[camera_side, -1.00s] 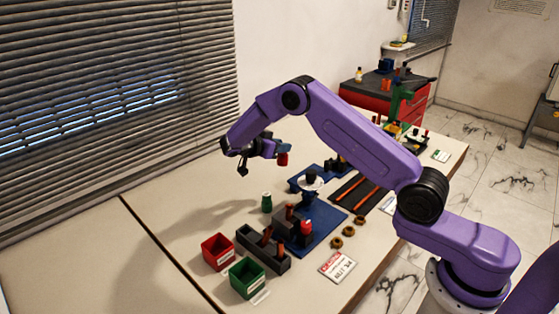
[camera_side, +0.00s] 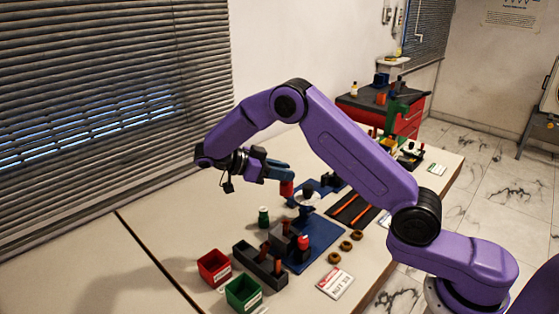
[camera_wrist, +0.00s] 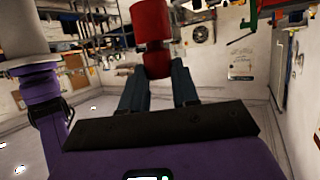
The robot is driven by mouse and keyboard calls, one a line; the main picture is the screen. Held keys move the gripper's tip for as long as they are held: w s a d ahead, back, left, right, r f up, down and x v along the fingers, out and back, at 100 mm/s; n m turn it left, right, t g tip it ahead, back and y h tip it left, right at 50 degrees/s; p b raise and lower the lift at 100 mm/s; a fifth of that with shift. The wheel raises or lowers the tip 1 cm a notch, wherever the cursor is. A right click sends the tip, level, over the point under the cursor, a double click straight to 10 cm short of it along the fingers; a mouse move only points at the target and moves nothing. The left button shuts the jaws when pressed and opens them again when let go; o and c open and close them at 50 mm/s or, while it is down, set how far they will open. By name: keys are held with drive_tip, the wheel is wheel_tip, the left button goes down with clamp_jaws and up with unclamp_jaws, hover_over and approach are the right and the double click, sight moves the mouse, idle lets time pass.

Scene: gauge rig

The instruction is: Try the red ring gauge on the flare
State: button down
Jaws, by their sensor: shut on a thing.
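My gripper (camera_side: 284,170) is shut on a red gauge (camera_side: 287,188), which I take for the red ring gauge. In the wrist view the red gauge (camera_wrist: 150,20) has two thick red parts with a narrow dark waist between; its lower part sits between the fingers (camera_wrist: 156,88). No bore shows. In the side view it hangs above the table, just left of and above a white disc-like piece with a dark top (camera_side: 306,198) on a blue base. This may be the flare; I cannot tell for sure. The gauge looks apart from it.
A dark rack (camera_side: 262,268), a red bin (camera_side: 214,267) and a green bin (camera_side: 243,292) stand in front. A green gauge (camera_side: 264,217) stands left of the blue plate (camera_side: 325,234). Brown rings (camera_side: 345,246) lie right.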

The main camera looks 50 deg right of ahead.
sight(282, 185)
drive_tip(key=shift+s+a+f, duration=0.15)
drive_tip(key=shift+f, duration=2.35)
drive_tip(key=shift+f, duration=0.15)
drive_tip(key=shift+f, duration=2.05)
drive_tip(key=shift+f, duration=0.3)
drive_tip(key=shift+r, duration=0.1)
drive_tip(key=shift+r, duration=2.9)
